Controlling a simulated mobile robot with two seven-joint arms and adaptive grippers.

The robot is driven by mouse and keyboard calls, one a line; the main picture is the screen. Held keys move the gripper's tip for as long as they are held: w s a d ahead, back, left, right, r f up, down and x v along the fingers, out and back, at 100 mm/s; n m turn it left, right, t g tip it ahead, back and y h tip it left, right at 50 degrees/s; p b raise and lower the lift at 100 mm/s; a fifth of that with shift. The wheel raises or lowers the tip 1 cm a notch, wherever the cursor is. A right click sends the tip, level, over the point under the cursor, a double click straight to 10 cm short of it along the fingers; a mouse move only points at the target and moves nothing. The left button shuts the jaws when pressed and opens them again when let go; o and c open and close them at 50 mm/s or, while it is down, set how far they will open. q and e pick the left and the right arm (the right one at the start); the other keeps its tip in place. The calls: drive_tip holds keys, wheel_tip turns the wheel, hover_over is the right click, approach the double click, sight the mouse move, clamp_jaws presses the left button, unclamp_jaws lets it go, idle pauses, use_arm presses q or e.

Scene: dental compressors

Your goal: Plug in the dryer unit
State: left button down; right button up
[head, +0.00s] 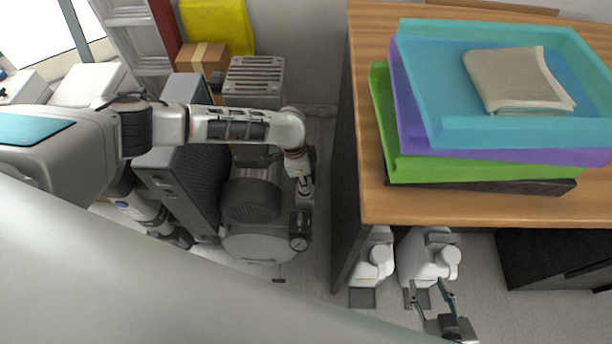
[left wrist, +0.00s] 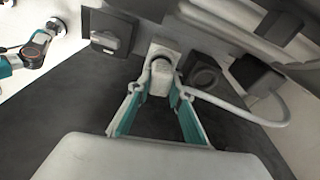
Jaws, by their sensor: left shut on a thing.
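In the left wrist view my left gripper (left wrist: 160,92) has its teal-lined fingers on both sides of a pale plug-like block (left wrist: 160,76) and is shut on it. The block sits right against a light square fitting; I cannot tell whether it is inserted. My right gripper (head: 432,296) is open and empty, low in front of the table. I cannot tell for sure which unit is the dryer.
A pale cable (left wrist: 275,118) curves at right. A wooden table (head: 480,207) with stacked trays (head: 450,130) stands at right. A slatted grey unit (head: 254,78) stands behind.

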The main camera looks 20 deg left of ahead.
use_arm(q)
drive_tip(key=shift+w, duration=0.1)
drive_tip(key=shift+f, duration=0.15)
use_arm(e)
drive_tip(key=shift+s+f, duration=0.1)
drive_tip(key=shift+f, duration=0.1)
use_arm(q)
drive_tip(key=shift+f+b, duration=0.4)
drive_tip(key=shift+f, duration=0.45)
drive_tip(key=c, duration=1.7)
unclamp_jaws()
drive_tip(key=shift+r, duration=0.1)
use_arm(e)
drive_tip(key=shift+s+f, duration=0.4)
drive_tip(key=shift+f, duration=0.2)
use_arm(q)
drive_tip(key=shift+r, duration=0.1)
drive_tip(key=r, duration=0.4)
drive_tip(key=a+r, duration=0.1)
drive_tip(key=r, duration=0.6)
drive_tip(key=shift+s+a+r, duration=0.3)
drive_tip(key=shift+s+r, duration=0.05)
drive_tip(key=shift+s, duration=0.05)
